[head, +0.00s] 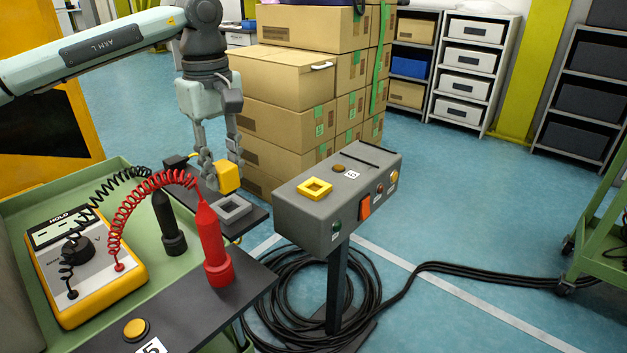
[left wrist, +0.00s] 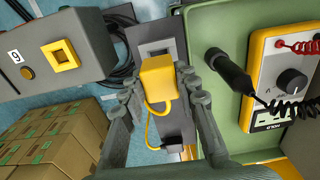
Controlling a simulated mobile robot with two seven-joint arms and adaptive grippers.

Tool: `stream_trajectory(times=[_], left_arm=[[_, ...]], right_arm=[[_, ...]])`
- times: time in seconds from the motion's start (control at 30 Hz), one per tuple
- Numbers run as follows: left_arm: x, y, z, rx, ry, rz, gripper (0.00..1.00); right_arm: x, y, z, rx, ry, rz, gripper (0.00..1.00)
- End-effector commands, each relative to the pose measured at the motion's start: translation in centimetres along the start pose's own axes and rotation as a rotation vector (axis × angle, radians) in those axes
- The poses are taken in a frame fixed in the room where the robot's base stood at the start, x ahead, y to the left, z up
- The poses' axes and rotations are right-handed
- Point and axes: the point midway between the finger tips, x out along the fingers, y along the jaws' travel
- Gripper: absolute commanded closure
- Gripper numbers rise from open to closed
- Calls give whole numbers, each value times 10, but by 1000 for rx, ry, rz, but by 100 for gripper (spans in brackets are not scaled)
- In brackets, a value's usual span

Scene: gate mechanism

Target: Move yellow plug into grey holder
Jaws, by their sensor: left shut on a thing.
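The yellow plug (head: 227,177) is a small block held between the fingers of my left gripper (head: 219,170), which is shut on it. In the left wrist view the plug (left wrist: 157,78) shows with a yellow cable looping from it. The grey holder (head: 233,208) is a square socket on a dark shelf, just below and right of the plug in the head view. In the left wrist view the grey holder (left wrist: 155,48) lies just beyond the plug, partly hidden by it. The plug appears above the shelf, apart from the holder. My right gripper is not in view.
A grey control box (head: 338,200) with a yellow square socket (head: 314,188) stands on a post right of the holder. Cardboard boxes (head: 287,120) stand behind.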

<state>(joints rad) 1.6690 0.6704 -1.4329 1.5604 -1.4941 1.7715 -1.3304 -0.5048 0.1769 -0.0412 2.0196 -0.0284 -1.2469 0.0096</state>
Motion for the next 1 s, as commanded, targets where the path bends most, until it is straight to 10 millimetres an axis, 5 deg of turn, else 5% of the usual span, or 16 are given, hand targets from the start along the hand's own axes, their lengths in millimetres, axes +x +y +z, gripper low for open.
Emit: stream_trajectory(times=[0.47,1.0], left_arm=[[20,0,0,0,0,1,100],[21,0,0,0,0,0,100]], right_arm=[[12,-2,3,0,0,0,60],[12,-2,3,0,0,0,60]])
